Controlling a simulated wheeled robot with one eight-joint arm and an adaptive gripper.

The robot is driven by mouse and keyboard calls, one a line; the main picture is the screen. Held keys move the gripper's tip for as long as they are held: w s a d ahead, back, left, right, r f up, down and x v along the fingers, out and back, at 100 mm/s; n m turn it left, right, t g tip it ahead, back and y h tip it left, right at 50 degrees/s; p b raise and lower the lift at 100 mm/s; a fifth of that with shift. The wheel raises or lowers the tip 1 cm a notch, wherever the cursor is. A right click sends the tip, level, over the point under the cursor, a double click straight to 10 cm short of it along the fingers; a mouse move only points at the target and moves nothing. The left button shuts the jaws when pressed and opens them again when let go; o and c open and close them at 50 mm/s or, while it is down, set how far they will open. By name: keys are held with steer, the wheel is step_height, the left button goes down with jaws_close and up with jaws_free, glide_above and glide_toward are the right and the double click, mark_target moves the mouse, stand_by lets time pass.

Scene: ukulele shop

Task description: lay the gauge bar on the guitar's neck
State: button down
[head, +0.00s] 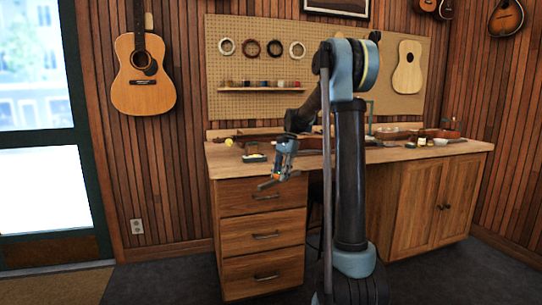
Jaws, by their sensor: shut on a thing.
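My gripper (283,173) hangs in front of the workbench's left front edge, over the drawers. It is shut on a thin, dark bar, which I take to be the gauge bar (267,184); the bar points to the lower left. A brown guitar (312,143) lies on the bench behind the gripper, partly hidden by my arm. Its dark neck (260,137) seems to reach left along the bench top. The gripper and bar are apart from the neck, lower in the picture and nearer the camera.
The wooden workbench (225,161) carries a small dark tray (254,157), a yellow round thing (229,142) and several small items at right. A pegboard (260,65) with a narrow shelf (262,89) stands behind. An acoustic guitar (143,90) hangs at left. The floor at left is clear.

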steer(key=d+f+n+h, duration=0.1)
steer(key=d+f+n, duration=0.2)
steer(key=f, duration=0.7)
steer(key=w+d+f+n+g+h, duration=0.1)
steer(key=d+f+n, duration=0.2)
steer(key=f, duration=0.8)
steer(key=w+d+f+n, duration=0.1)
steer(key=d+f+n, duration=0.2)
steer(key=f, duration=0.8)
steer(key=d, duration=0.2)
steer(key=shift+w+d+g+h, duration=0.15)
steer(key=shift+d+g+h, duration=0.25)
